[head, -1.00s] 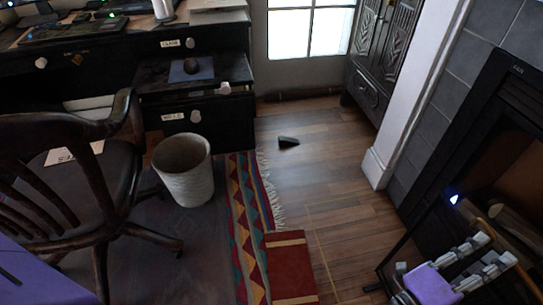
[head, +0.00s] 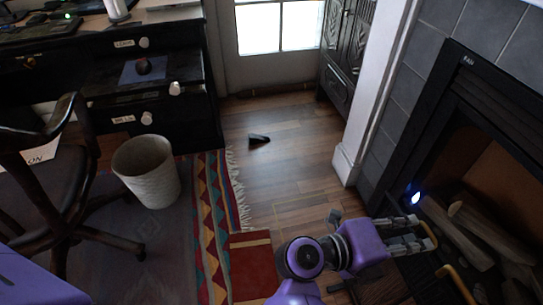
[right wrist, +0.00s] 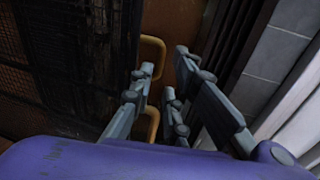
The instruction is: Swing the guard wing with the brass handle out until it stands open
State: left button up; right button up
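My right gripper (head: 405,235) reaches from the lower middle towards the fireplace, with its fingers pointing right. Its fingers are apart in the right wrist view (right wrist: 153,105), with a gap between them. A brass handle (right wrist: 157,45) shows just beyond the fingertips there, partly hidden by the left finger. In the head view a brass handle (head: 432,236) is at the fingertips, and a second brass bar (head: 456,284) is lower right. The guard's dark mesh (right wrist: 60,55) fills the left of the wrist view. I cannot tell whether the fingers touch the handle. My left gripper is not seen.
The fireplace (head: 455,150) with logs (head: 455,225) is at the right, beside a white post (head: 365,110). A dark wedge (head: 259,139) lies on the open wood floor. A striped rug (head: 210,210), wastebasket (head: 147,170), desk and chair (head: 45,175) are to the left.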

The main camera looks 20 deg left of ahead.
aim_at(430, 232)
jog(key=b+x, duration=0.1)
jog(key=x, duration=0.5)
grip_shut()
